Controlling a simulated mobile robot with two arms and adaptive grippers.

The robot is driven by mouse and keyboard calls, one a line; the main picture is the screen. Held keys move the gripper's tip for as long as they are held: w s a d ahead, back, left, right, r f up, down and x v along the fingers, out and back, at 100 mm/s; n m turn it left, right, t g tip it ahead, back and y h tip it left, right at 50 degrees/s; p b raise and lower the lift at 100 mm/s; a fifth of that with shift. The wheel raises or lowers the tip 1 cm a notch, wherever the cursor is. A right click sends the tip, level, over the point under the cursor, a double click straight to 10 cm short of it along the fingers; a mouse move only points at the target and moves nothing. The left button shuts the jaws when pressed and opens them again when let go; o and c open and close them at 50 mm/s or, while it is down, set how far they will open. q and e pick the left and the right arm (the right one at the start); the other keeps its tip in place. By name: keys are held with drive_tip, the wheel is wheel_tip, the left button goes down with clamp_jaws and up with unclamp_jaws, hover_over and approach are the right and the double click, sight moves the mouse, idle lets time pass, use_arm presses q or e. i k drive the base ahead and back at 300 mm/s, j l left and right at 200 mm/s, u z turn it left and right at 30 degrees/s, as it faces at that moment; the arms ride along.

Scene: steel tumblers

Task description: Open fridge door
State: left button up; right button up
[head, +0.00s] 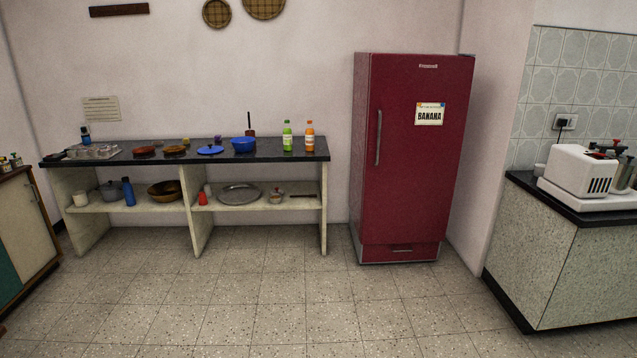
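A dark red fridge (408,190) stands upright against the back wall, right of the middle in the head view. Its door is shut. A long vertical metal handle (378,138) is on the left side of the door. A paper sign reading "BANANA" (430,114) is on the upper right of the door. A small drawer-like panel with a grip (402,248) is at the bottom. Neither of my grippers is in the head view.
A dark-topped counter with open shelves (295,157) holds bottles, pans and bowls left of the fridge. A speckled counter (560,270) with a white machine (580,172) stands at right. A cabinet (22,235) is at far left. The tiled floor (300,300) before the fridge is clear.

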sight(418, 105)
drive_tip(key=i+z, duration=0.1)
drive_tip(key=i, duration=0.85)
drive_tip(key=i+j, duration=0.15)
drive_tip(key=i, duration=0.8)
drive_tip(key=l+z, duration=0.05)
